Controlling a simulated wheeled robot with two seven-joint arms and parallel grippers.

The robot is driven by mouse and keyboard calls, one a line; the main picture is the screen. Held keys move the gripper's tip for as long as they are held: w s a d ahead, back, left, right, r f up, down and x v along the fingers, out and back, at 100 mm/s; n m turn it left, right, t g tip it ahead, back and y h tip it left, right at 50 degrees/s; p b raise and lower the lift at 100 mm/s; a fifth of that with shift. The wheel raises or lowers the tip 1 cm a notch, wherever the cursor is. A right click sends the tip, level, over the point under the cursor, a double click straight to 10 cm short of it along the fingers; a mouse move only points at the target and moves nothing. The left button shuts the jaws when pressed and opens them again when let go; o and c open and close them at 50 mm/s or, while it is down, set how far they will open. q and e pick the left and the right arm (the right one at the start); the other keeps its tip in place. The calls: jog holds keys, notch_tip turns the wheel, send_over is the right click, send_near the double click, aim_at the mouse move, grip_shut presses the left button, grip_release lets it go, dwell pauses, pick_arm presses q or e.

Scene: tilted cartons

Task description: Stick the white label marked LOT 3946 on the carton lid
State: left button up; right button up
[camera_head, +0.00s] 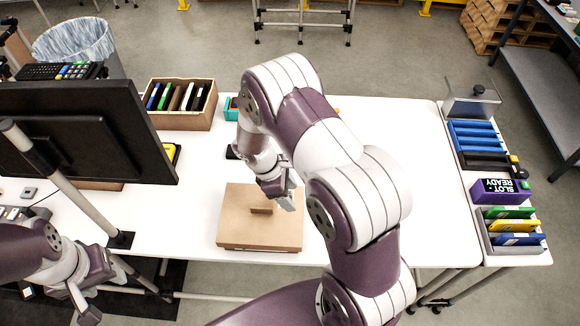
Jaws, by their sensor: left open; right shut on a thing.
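My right gripper (281,193) is over the right rear part of the lid, shut on a small pale piece that looks like the white label (288,203). The print on it is too small to read, and I cannot tell whether it touches the lid. My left gripper (84,304) is open and empty at the lower left, well away from the carton.
A dark monitor (75,135) stands on the left. A box of upright folders (180,100) is behind the carton. Blue trays (478,137), a purple "SLOT READY" box (500,190) and a colored-item rack (513,230) line the right. The table (190,195) left of the carton is clear.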

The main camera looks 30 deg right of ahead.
aim_at(293, 214)
jog(key=shift+f, duration=0.2)
jog(key=f+b, duration=0.1)
jog(key=s+a+f+b, duration=0.1)
jog(key=shift+s+b, duration=0.1)
jog(key=shift+b, duration=0.3)
jog(key=f+b, duration=0.2)
jog(key=f, duration=0.1)
jog(key=shift+w+d+f+b, duration=0.25)
jog(key=shift+w+d+b, duration=0.1)
jog(key=shift+b, duration=0.05)
jog(key=shift+f, duration=0.2)
jog(key=shift+s+a+r, duration=0.1)
jog(key=shift+s+a, duration=0.05)
jog(key=shift+s, duration=0.05)
pick_arm(q)
jog(key=f, duration=0.4)
jog(key=s+f, duration=0.1)
jog(key=shift+a+f, duration=0.35)
jog(key=shift+f, duration=0.05)
jog(key=shift+d, duration=0.1)
pick_arm(e)
jog(key=shift+w, duration=0.1)
pick_arm(q)
jog(key=shift+f+b, duration=0.15)
jog(key=shift+b, duration=0.2)
pick_arm(e)
jog(key=shift+f, duration=0.25)
